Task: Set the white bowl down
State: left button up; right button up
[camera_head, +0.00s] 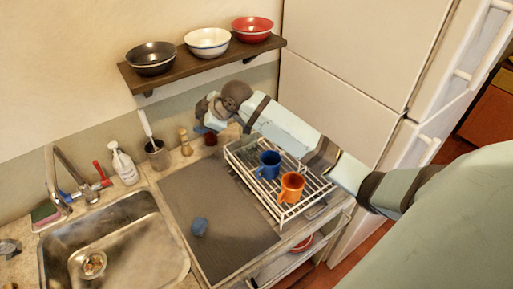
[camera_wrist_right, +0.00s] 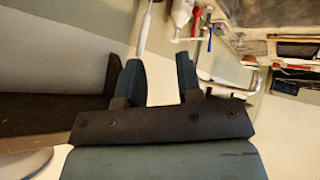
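The white bowl (camera_head: 207,42) with a dark blue band stands upright on the dark wall shelf (camera_head: 190,65), between a black bowl (camera_head: 151,58) and a red bowl (camera_head: 252,29). My right gripper (camera_head: 207,118) is below the shelf in the head view, apart from the bowl. In the right wrist view its two fingers (camera_wrist_right: 161,82) stand apart with nothing held between them. The shelf (camera_wrist_right: 45,115) shows at the left there, and part of a pale bowl (camera_wrist_right: 22,163) at the lower left corner. My left gripper is not in view.
A dish rack (camera_head: 290,212) with a blue mug (camera_head: 268,165) and an orange mug (camera_head: 291,187) stands below my right arm. A sink (camera_head: 140,235), soap bottle (camera_head: 124,165) and utensil pot (camera_head: 157,155) are left.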

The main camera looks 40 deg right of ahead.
jog(key=s+a+f+m+t, duration=0.1)
jog(key=s+a+f+m, duration=0.2)
jog(key=s+f, duration=0.6)
jog(key=s+a+f+m+t, duration=0.1)
jog(key=s+a+f+m, duration=0.15)
jog(key=s+f, duration=0.65)
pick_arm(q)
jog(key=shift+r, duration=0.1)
pick_arm(e)
jog(key=s+f+m, duration=0.1)
jog(key=s+f, duration=0.1)
jog(key=s, duration=0.2)
jog(key=s+f+m+h, duration=0.1)
jog(key=s+f, duration=0.2)
jog(key=s, duration=0.2)
jog(key=s+f+m+t, duration=0.1)
jog(key=s+f, duration=0.2)
jog(key=s, duration=0.2)
jog(key=shift+s+a+m+h, duration=0.25)
jog(key=shift+a+m+h, duration=0.05)
jog(key=shift+m, duration=0.05)
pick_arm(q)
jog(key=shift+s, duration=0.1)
pick_arm(e)
jog(key=shift+s, duration=0.15)
